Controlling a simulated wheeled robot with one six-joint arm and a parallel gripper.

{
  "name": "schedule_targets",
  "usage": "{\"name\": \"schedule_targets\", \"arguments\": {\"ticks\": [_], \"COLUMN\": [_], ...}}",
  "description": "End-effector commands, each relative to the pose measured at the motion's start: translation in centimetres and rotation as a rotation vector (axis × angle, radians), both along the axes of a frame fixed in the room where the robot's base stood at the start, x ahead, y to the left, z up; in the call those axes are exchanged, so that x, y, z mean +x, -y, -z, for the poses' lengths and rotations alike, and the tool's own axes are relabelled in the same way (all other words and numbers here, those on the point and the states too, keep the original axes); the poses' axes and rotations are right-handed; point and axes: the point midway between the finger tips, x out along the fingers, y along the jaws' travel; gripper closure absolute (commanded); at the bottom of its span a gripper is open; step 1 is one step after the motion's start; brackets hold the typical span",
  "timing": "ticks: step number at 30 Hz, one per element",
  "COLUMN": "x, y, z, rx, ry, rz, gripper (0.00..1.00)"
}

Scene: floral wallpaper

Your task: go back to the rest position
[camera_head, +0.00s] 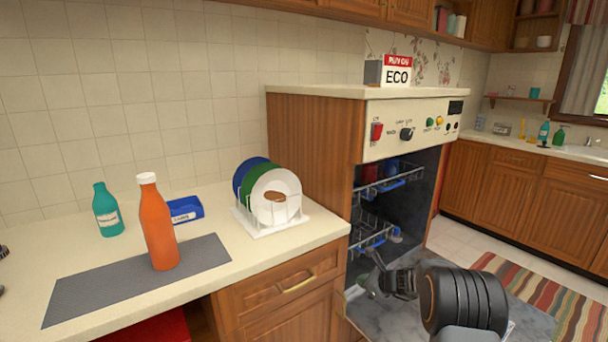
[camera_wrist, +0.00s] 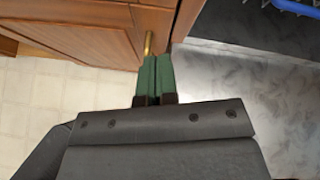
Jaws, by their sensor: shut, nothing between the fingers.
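My gripper (camera_head: 367,282) is low in front of the open dishwasher (camera_head: 408,215), above its lowered door, in the head view. In the wrist view its two green fingers (camera_wrist: 155,75) are together and hold nothing. Beyond the fingertips there are a wooden cabinet front (camera_wrist: 85,35) and a brass handle (camera_wrist: 148,42). I cannot tell how far the fingertips are from the cabinet.
The lowered door (camera_head: 375,318) lies beneath my arm. The dishwasher racks (camera_head: 375,235) reach towards the opening. On the counter stand an orange bottle (camera_head: 158,225), a teal bottle (camera_head: 107,212) and a plate rack (camera_head: 270,230) with plates. A striped rug (camera_head: 535,285) lies at right.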

Motion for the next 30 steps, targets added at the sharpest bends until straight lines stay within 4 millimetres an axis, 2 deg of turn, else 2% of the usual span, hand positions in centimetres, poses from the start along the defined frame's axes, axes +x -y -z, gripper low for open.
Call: {"name": "schedule_targets", "arguments": {"ticks": [2, 5, 8, 11, 14, 18, 21, 24, 27, 30], "x": [-1.5, -3.7, -6.3, -9.3, -13.3, -20.1, -25.0, -28.9, -31.8, -33.8], "y": [-0.4, -0.8, -1.5, -2.2, -3.0, -3.5, -3.3, -2.8, -2.2, -2.0], "z": [1.0, 1.4, 0.6, -1.0, -3.8, -9.4, -13.5, -17.2, -20.4, -23.1], "rx": [-0.066, -0.166, -0.271, -0.391, -0.532, -0.757, -0.915, -1.057, -1.18, -1.283], "ry": [-0.003, 0.009, 0.031, 0.065, 0.114, 0.201, 0.256, 0.296, 0.32, 0.336], "rz": [-0.086, -0.22, -0.379, -0.567, -0.803, -1.191, -1.456, -1.662, -1.798, -1.856], "gripper": [1.0, 1.0, 1.0, 1.0, 1.0, 1.0, 1.0, 1.0, 1.0, 1.0]}}
